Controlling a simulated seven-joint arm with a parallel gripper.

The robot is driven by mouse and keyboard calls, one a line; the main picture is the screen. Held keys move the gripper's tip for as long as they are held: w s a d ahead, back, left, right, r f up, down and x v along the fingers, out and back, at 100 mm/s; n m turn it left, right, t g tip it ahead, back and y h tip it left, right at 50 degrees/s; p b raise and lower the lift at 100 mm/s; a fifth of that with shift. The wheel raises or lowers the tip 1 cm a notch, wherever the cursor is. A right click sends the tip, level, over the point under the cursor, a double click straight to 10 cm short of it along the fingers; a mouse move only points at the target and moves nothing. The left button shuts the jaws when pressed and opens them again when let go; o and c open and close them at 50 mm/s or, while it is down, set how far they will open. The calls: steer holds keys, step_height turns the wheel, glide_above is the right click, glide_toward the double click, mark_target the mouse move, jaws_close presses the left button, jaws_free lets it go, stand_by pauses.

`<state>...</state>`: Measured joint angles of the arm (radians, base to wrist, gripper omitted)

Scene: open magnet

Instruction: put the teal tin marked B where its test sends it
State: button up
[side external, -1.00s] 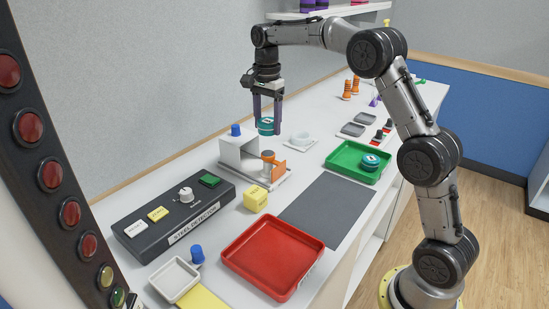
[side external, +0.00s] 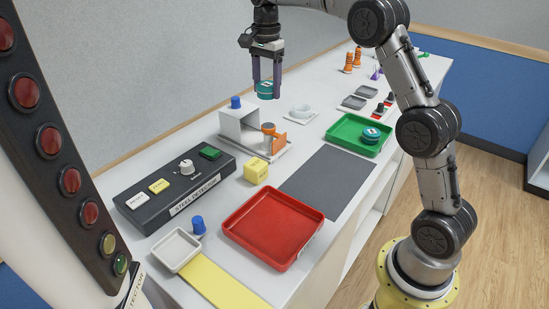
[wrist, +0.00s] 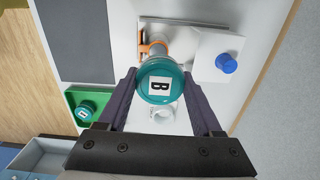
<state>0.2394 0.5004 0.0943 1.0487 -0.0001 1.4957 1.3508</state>
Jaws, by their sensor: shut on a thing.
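My gripper (side external: 266,84) is shut on the teal tin marked B (wrist: 160,84), whose lid letter shows in the wrist view. In the side view the tin (side external: 266,92) hangs upright in the air above the white stand (side external: 238,126) with the blue knob and orange clamp. The steel detector (side external: 175,191) is a dark box with white, yellow and green buttons and a dial. A second teal tin (side external: 371,134) with a white label lies in the green tray (side external: 343,144). The red tray (side external: 274,228) is empty.
A lamp column (side external: 66,150) with several red lamps, a yellow and a green one stands at the left. The dark grey mat (side external: 327,182) is bare.

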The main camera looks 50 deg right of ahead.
steer(key=s+a+f+n, duration=0.2)
steer(key=s+a, duration=0.7)
steer(key=s, duration=0.5)
steer(key=s+a+f+n, duration=0.2)
steer(key=s+a, duration=0.7)
steer(key=s, duration=0.6)
glide_above(261, 220)
steer(key=s, duration=0.1)
steer(key=shift+n, duration=0.4)
steer(key=f, duration=0.8)
steer(key=shift+d+f, duration=0.1)
steer(key=shift+d, duration=0.1)
steer(key=shift+w+a+f, duration=0.1)
steer(key=shift+w+f, duration=0.25)
steer(key=shift+f, duration=0.1)
steer(key=shift+w+a+f, duration=0.1)
steer(key=shift+w+f, duration=0.1)
steer(key=shift+f, duration=1.6)
steer(key=shift+f, duration=0.2)
